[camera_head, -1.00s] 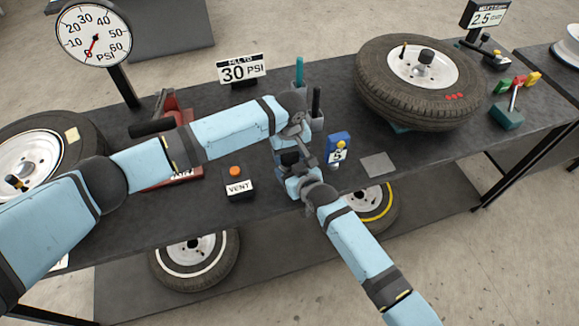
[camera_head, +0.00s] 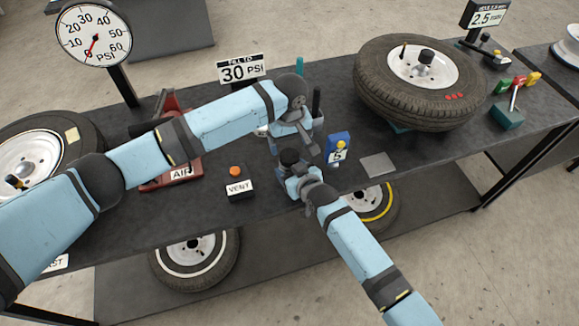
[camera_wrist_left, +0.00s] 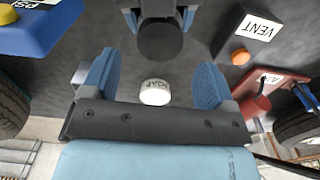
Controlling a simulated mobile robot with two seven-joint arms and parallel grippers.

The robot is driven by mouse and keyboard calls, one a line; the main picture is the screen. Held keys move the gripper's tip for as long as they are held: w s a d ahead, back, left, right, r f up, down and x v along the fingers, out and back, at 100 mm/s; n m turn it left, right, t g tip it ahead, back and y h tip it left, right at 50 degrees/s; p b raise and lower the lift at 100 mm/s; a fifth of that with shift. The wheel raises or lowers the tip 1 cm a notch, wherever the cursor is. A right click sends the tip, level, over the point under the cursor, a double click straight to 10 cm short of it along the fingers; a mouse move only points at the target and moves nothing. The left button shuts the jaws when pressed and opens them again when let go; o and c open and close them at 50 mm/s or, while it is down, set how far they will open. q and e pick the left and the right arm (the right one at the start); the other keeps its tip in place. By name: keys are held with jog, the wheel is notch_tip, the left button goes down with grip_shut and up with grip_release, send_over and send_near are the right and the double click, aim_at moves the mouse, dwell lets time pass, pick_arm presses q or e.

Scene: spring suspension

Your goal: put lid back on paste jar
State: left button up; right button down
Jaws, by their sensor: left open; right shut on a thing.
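A dark, round, jar-like piece (camera_head: 289,157) is between the fingers of my right gripper (camera_head: 292,170), which is shut on it near the bench's front edge. It also shows in the left wrist view (camera_wrist_left: 160,42). A white round piece with lettering (camera_wrist_left: 154,92), which looks like the lid, shows between the spread fingers of my left gripper (camera_wrist_left: 154,68). My left gripper is open, above and behind the right one in the head view. I cannot tell whether the white piece touches the bench or a finger.
The vent box with an orange button (camera_head: 235,183) is left of the grippers, and a red air tool (camera_head: 172,170) lies farther left. A blue box marked 5 (camera_head: 338,149) and a grey plate (camera_head: 378,165) are to the right.

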aim_at(289, 155)
pick_arm(q)
jog(key=shift+r, duration=0.1)
jog(key=shift+c, duration=0.2)
jog(key=shift+w+d+r, duration=0.1)
jog(key=shift+w+r, duration=0.05)
jog(key=shift+r, duration=1.5)
jog(key=shift+f, duration=4.05)
